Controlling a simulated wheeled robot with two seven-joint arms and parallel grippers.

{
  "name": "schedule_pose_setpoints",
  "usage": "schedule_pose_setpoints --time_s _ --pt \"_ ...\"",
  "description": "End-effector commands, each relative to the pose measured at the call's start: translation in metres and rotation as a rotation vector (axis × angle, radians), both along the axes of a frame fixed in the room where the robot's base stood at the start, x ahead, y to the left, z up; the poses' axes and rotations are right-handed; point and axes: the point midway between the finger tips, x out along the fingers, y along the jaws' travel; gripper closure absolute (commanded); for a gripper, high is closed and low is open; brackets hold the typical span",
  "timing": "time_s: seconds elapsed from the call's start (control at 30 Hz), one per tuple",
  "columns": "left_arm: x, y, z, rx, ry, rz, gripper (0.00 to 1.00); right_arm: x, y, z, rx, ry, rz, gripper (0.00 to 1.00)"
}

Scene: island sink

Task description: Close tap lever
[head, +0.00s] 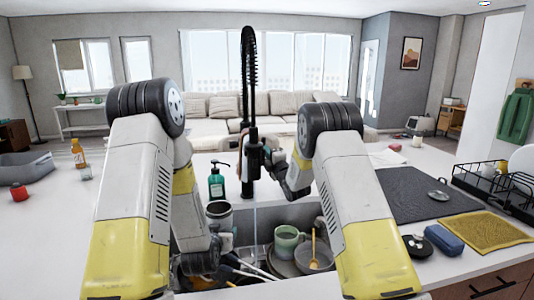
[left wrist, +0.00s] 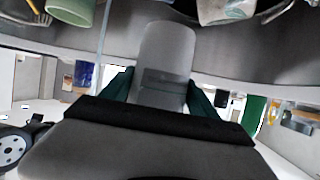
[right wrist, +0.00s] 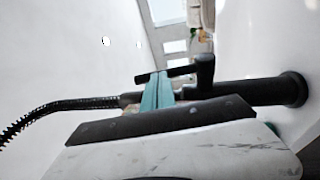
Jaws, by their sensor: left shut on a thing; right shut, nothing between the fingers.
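The black tap (head: 248,100) with its spring hose stands behind the sink, and a thin stream of water (head: 255,218) falls from it. In the right wrist view the black tap lever (right wrist: 204,72) sticks out from the tap body. My right gripper (right wrist: 160,88) is shut and empty, its teal fingers close beside the lever; I cannot tell whether they touch. It is partly hidden behind the arm in the head view. My left gripper (left wrist: 163,88) is low at the sink's left side, shut on a grey cylindrical thing (left wrist: 166,50).
The sink holds a green mug (head: 288,243), a bowl (head: 313,258) with a wooden spoon and other dishes. A soap bottle (head: 216,183) stands behind it. A dark mat (head: 415,190), yellow cloth (head: 466,232) and dish rack (head: 495,185) lie right.

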Motion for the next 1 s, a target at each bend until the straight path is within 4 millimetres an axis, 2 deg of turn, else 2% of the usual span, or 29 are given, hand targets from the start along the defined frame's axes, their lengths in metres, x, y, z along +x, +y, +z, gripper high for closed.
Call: schedule_pose_setpoints --time_s 0.67,0.87,1.0 --pt "0.000 0.000 0.001 0.000 -0.002 0.000 0.87 0.007 0.001 0.011 0.001 -0.003 0.000 1.00" --pt "0.000 0.000 0.001 0.000 -0.002 0.000 0.87 -0.009 -0.006 0.007 0.000 0.000 -0.001 1.00" --pt "0.000 0.000 0.001 0.000 -0.002 0.000 0.87 -0.033 -0.016 0.002 -0.001 0.002 -0.001 1.00"
